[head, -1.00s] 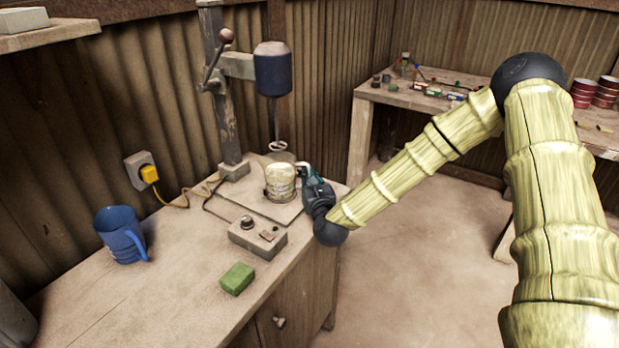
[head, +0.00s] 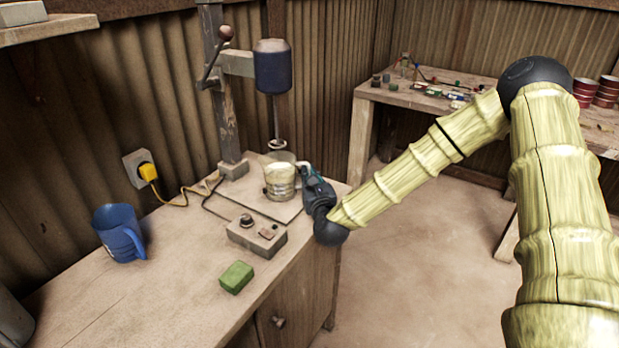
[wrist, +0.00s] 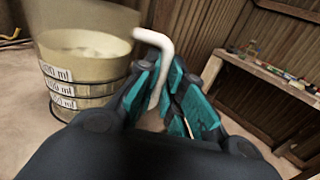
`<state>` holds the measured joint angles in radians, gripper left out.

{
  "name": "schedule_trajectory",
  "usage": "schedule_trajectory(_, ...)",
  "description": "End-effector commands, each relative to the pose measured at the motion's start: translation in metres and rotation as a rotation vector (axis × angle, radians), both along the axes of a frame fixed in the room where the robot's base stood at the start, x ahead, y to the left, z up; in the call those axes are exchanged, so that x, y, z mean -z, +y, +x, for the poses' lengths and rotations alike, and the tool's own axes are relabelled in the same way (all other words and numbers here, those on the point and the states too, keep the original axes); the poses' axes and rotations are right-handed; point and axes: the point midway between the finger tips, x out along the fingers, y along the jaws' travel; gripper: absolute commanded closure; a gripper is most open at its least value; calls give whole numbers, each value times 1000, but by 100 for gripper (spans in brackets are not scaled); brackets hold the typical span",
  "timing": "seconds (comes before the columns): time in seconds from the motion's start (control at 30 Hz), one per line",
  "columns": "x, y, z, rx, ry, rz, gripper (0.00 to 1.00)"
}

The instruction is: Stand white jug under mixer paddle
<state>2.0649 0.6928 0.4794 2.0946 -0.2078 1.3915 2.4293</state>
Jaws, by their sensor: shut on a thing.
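The white jug (head: 279,184), cream-coloured with dark marking bands, stands upright on or just above the mixer's base plate (head: 252,203); I cannot tell whether it touches. In the wrist view the jug (wrist: 85,75) shows "ml" labels, and its white handle (wrist: 158,62) lies between the teal fingers. My gripper (wrist: 165,98) is shut on that handle, at the jug's right side in the head view (head: 308,177). The mixer paddle (head: 277,144) hangs from the blue mixer head (head: 272,67) and appears over the jug's rim. Its exact height over the jug is unclear.
A control box (head: 257,237) sits in front of the base plate. A green sponge (head: 236,277) and a blue jug (head: 119,234) stand on the bench (head: 165,285). A yellow plug (head: 149,172) with a cable is at the wall. A second table (head: 425,101) holds small items.

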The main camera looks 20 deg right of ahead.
Motion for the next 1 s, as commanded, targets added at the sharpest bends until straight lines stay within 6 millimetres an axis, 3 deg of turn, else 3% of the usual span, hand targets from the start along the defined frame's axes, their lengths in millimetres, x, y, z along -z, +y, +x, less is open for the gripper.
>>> schedule_trajectory(0.23, 0, 1, 0, -1, 1, -1, 100)
schedule_trajectory(0.27, 1, 1, 0, -1, 1, -1, 86)
schedule_trajectory(0.3, 1, 1, 0, -1, 1, -1, 79)
schedule_trajectory(0.4, 1, 1, 0, -1, 1, -1, 65)
schedule_trajectory(0.77, 2, 0, -3, -1, 4, -1, 65)
schedule_trajectory(1.0, 2, 4, -33, -1, 5, 3, 65)
